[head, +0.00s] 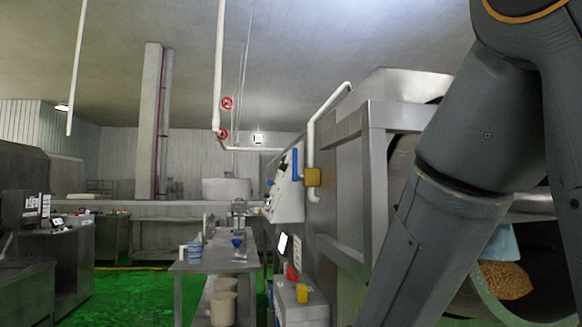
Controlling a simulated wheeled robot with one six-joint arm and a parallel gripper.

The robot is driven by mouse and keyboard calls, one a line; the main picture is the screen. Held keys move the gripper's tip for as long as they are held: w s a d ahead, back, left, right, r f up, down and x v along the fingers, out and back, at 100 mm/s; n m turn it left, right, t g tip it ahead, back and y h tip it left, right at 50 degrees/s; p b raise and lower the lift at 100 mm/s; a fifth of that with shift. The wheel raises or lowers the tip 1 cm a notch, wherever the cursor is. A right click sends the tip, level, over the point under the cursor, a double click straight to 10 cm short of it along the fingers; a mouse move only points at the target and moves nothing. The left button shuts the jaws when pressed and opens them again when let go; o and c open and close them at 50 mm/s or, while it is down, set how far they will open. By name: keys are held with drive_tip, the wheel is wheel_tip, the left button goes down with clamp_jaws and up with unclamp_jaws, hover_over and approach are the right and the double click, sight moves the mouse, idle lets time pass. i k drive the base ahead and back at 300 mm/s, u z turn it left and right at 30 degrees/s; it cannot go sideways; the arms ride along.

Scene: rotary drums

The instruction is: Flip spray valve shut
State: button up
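A slim upright blue lever (295,165) shows beside the white bent pipe (311,135) on the side of the steel drum machine (345,190). A brass-coloured block (313,177) sits at the pipe's lower end. The lever may be the spray valve's handle, but it is too small to tell for sure. Two red handwheels (227,103) are on the tall pipe farther back. My arm crosses the right side of the view, in front of the drum. My gripper is out of view, so its place relative to the valve is hidden.
A steel table (215,266) with small items stands left of the machine, with pale tubs below it. A grey box (300,308) with red and yellow parts stands at lower centre. The green floor (130,295) is open at left. Brown granules (505,280) show in the drum.

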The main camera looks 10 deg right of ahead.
sight(296, 177)
drive_tip(key=k, duration=0.6)
drive_tip(key=u, duration=1)
drive_tip(key=i, duration=1.25)
drive_tip(key=z, duration=0.55)
drive_tip(key=i, duration=0.45)
drive_tip(key=z, duration=0.5)
